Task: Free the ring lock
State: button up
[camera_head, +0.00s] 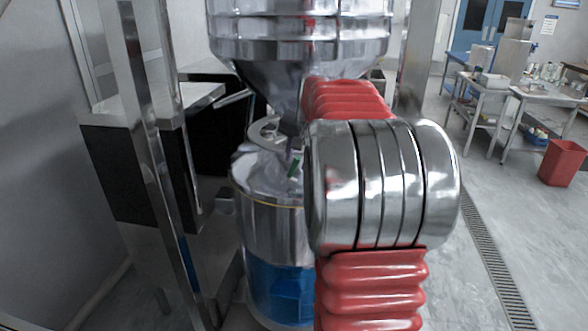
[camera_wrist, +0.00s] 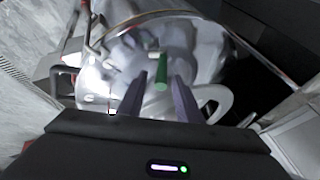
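A short green handle (camera_wrist: 161,72) stands out from the shiny metal top of the grinder in the wrist view. It also shows in the head view (camera_head: 294,165), partly behind my arm. My gripper (camera_wrist: 159,77) has its two dark fingers apart, one on each side of the green handle, with gaps visible. I cannot tell how deep the handle sits between them. A pale metal ring (camera_head: 264,131) lies around the neck below the hopper in the head view. My gripper is mostly hidden there by my arm.
The large metal hopper (camera_head: 300,28) hangs above a metal canister (camera_head: 268,205) with a blue lower part. A steel post (camera_head: 150,120) and dark cabinet stand close on the left. Tables and a red bin (camera_head: 562,162) are far right, with open floor between.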

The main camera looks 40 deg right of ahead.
aim_at(297, 164)
jog(key=shift+x, duration=2.7)
grip_shut()
jog(key=shift+a, duration=0.2)
jog(key=shift+s+d, duration=0.1)
jog(key=shift+d, duration=0.1)
